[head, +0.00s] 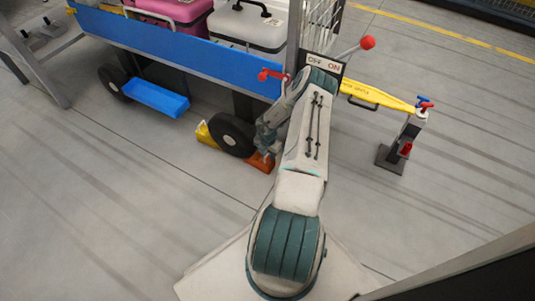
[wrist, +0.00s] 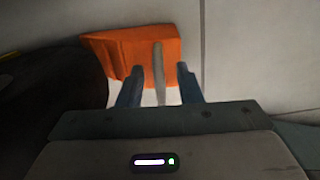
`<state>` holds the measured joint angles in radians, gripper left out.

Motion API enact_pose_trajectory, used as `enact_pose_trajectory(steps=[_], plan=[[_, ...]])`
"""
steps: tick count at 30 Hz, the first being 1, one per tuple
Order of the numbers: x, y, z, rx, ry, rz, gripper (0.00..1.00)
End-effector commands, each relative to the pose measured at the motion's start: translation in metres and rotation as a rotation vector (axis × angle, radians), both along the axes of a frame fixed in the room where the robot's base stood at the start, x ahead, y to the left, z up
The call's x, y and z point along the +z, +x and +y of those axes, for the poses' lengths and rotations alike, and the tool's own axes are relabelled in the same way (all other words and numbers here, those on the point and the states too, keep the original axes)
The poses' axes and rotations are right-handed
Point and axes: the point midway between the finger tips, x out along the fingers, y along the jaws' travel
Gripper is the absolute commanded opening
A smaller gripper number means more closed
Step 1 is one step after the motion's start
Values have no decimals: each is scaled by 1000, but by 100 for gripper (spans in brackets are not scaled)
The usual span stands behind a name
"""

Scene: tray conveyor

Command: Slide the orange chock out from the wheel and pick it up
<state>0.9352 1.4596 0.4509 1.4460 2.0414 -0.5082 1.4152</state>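The orange chock (head: 262,162) is on the floor at the right side of the black cart wheel (head: 232,136). In the wrist view the orange chock (wrist: 112,48) lies ahead of my gripper, its left end by the dark wheel (wrist: 60,95); I cannot tell whether they touch. A grey handle (wrist: 158,65) extends from the chock toward me. My gripper (wrist: 159,75) is open, with the handle between its fingers and a gap on both sides. In the head view my arm partly hides my gripper and the chock.
A yellow chock (head: 204,134) is at the wheel's left side. The cart's blue side panel (head: 180,42) is above. A yellow bar (head: 375,93) runs right to a grey post (head: 402,145). Floor in front is clear.

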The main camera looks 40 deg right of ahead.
Motion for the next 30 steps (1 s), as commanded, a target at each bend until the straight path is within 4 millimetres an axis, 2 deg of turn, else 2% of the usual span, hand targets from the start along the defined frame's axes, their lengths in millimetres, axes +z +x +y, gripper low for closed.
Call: enact_pose_trajectory(steps=[3,6,7,17,30], plan=[[1,0,0,0,0,0,32],[1,0,0,0,0,0,4],[1,0,0,0,0,0,0],[2,-1,5,1,1,0,0],[3,-17,42,-14,2,3,0]])
